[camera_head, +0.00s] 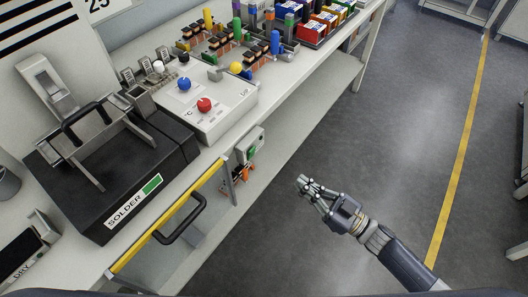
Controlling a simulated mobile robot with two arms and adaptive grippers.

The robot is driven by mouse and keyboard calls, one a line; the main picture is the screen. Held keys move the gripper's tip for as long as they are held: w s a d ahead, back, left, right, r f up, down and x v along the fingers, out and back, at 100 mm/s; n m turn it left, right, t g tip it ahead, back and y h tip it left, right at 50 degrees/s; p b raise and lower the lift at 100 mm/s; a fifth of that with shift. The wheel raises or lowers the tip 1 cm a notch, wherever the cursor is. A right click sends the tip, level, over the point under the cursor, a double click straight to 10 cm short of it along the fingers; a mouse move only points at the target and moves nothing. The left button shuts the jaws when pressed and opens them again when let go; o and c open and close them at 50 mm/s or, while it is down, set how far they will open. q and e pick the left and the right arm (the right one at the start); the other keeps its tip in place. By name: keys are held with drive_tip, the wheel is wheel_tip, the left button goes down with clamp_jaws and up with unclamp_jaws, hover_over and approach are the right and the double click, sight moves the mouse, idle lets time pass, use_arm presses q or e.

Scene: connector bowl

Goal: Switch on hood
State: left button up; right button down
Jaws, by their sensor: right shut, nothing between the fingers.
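A small pale switch box (249,146) with a green part on it is fixed at the bench's front edge, near the picture's middle. I cannot tell for sure that it belongs to the hood, and its labels are too small to read. My right gripper (303,183) is shut and empty, over the floor to the right of and below the switch box in the picture, apart from it. My left gripper is not in view.
A white bench carries a black solder unit (93,207), a control box (222,117) with blue, red and yellow knobs, and colourful connector parts. A yellow-edged panel with a black handle (182,221) juts along the bench front. The grey floor (385,110) at right is clear.

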sight(251, 153)
drive_tip(key=b+x, duration=0.1)
drive_tip(key=x, duration=1.2)
drive_tip(key=shift+w+a, duration=0.3)
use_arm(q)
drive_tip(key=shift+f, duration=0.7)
use_arm(e)
drive_tip(key=shift+r, duration=0.1)
